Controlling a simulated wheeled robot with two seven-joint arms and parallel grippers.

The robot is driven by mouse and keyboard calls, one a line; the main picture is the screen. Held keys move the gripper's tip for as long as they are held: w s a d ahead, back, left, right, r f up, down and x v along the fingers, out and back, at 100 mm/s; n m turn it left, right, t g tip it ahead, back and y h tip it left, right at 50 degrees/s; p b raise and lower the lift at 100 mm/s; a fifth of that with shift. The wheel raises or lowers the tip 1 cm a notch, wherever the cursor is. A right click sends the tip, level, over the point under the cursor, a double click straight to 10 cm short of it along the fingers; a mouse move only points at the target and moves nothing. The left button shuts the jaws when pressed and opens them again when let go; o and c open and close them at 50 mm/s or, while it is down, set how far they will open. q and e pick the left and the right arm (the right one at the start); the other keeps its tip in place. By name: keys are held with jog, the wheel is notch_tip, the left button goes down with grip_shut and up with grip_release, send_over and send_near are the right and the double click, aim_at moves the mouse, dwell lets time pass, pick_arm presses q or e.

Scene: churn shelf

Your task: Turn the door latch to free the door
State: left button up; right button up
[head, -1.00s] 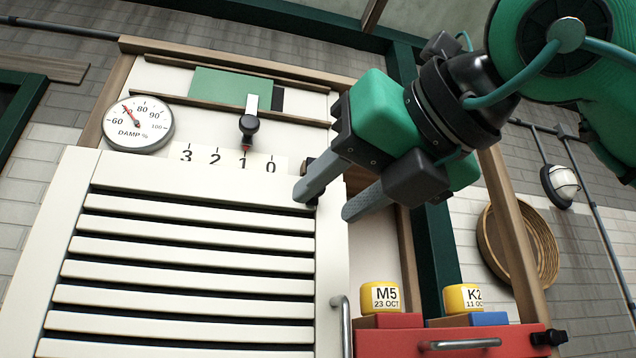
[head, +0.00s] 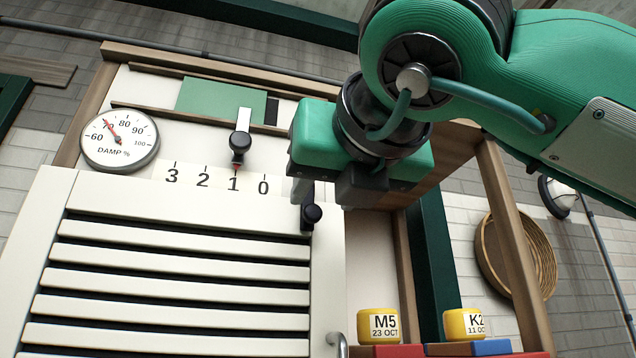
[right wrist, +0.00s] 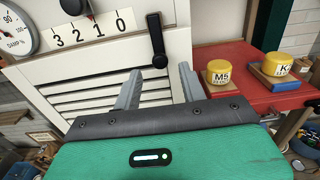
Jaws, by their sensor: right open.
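The door latch (head: 311,214) is a short black lever with a round knob at the upper right corner of the white slatted door (head: 190,200). In the right wrist view the latch (right wrist: 157,40) hangs roughly downward, knob lowest, across the door's edge. The door looks closed. My right gripper (right wrist: 160,78) is open and empty, its two fingers pointing at the door on either side of and below the knob. I see no contact. In the head view my right gripper (head: 345,185) hides the upper part of the latch and its own fingertips. My left gripper is not in view.
A slider knob (head: 240,142) stands near 1 on the scale above the door. A damp gauge (head: 120,138) is at the upper left. Yellow jars M5 (head: 378,324) and K2 (head: 463,322) stand right of the door, with a wooden post (head: 513,250) beyond.

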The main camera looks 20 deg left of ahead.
aim_at(315, 211)
jog(key=shift+p+x, duration=0.6)
jog(key=shift+x, duration=1.25)
jog(key=shift+s, duration=0.1)
grip_shut()
jog(key=shift+d, duration=0.1)
